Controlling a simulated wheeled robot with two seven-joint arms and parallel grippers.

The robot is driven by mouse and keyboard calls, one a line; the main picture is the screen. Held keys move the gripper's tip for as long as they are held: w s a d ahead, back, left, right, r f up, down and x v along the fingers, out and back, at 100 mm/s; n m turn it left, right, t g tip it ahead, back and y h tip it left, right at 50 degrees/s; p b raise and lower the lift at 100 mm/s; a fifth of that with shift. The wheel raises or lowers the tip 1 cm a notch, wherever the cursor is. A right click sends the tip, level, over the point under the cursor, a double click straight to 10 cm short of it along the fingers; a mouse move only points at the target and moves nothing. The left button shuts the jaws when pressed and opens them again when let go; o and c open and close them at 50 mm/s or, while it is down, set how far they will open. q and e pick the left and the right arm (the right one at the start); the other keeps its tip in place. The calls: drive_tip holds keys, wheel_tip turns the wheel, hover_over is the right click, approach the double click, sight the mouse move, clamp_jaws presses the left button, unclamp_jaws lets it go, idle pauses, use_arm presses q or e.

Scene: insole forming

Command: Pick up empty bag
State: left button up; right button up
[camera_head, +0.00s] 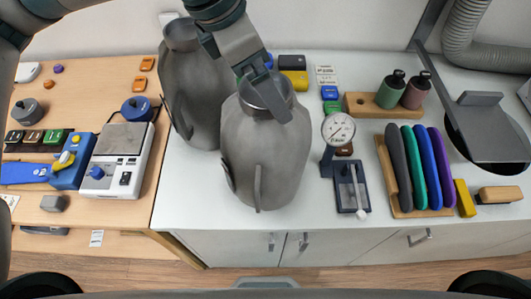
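Two grey, bag-like vessels with round necks stand on the white counter. The front bag (262,160) is upright, with strap-like strips on its side and front. The rear bag (190,95) stands behind it to the left and is partly hidden by it. I cannot see whether either holds anything. My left gripper (272,104) reaches down from the top to the neck of the front bag, with a finger overlapping the rim at the right. The other finger is not clear, so I cannot tell whether it grips the rim. My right gripper is not in view.
A dial gauge (338,129) stands just right of the front bag. Coloured insoles in a wooden rack (384,165) and bottles on a wooden block (360,105) lie further right. A white scale (115,168) sits on the wooden table at left. The counter's front strip is clear.

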use_arm(q)
drive_tip(key=shift+c, duration=0.4)
drive_tip(key=c, duration=1.9)
drive_tip(key=shift+r, duration=0.2)
drive_tip(key=shift+r+b, duration=0.55)
drive_tip(key=shift+r, duration=0.15)
drive_tip(key=shift+r+b, duration=1.5)
drive_tip(key=shift+r, duration=2.7)
drive_tip(key=shift+f, duration=0.1)
